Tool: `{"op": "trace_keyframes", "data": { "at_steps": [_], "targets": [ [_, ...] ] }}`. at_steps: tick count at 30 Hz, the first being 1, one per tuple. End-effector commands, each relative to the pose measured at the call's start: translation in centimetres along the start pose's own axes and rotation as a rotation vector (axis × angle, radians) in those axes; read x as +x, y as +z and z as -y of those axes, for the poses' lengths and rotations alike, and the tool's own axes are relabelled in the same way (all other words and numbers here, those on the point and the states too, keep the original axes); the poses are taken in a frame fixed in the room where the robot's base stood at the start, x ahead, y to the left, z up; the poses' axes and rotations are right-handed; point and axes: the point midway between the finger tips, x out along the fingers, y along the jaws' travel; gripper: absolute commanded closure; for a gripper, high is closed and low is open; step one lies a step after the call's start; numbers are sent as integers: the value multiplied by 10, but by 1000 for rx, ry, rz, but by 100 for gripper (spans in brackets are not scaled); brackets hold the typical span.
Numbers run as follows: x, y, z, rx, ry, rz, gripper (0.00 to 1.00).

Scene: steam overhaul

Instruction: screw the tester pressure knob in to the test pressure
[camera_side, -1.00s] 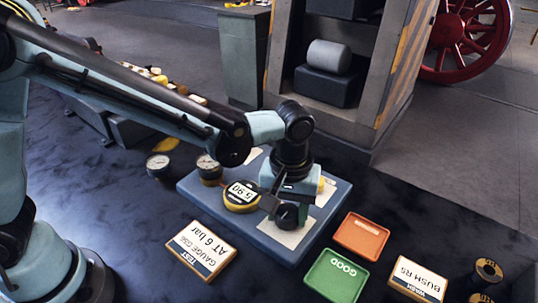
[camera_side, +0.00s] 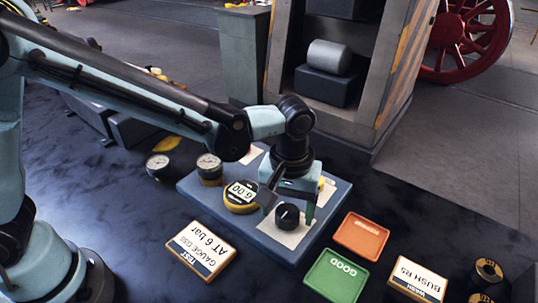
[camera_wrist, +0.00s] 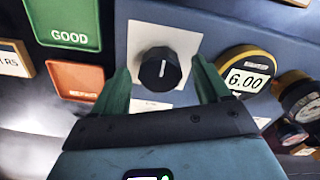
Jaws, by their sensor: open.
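The black tester pressure knob (camera_side: 288,217) stands on a white plate on the blue tester base (camera_side: 333,215). Its white pointer line shows in the wrist view, where the knob (camera_wrist: 160,68) sits between and beyond my fingertips. My gripper (camera_side: 288,203) is open, just above the knob, with a gap on each side; it also shows in the wrist view (camera_wrist: 165,80). The yellow-rimmed digital gauge (camera_side: 241,195) beside the knob reads 6.00. A card (camera_side: 201,250) reads "TEST GAUGE G56 AT 6 bar"; the gauge number is hard to read.
A green GOOD tray (camera_side: 337,275) and an orange tray (camera_side: 361,236) lie right of the tester. A BUSH R5 card (camera_side: 418,279) lies farther right. Round dial gauges (camera_side: 209,168) (camera_side: 158,166) stand at the tester's left end.

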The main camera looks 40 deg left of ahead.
Motion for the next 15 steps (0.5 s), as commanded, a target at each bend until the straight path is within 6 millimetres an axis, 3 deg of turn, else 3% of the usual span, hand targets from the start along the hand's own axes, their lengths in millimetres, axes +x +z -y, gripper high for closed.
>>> {"op": "trace_keyframes", "data": {
  "at_steps": [15],
  "targets": [
    [-87, 0, 0, 0, 0, 0, 24]
  ]
}}
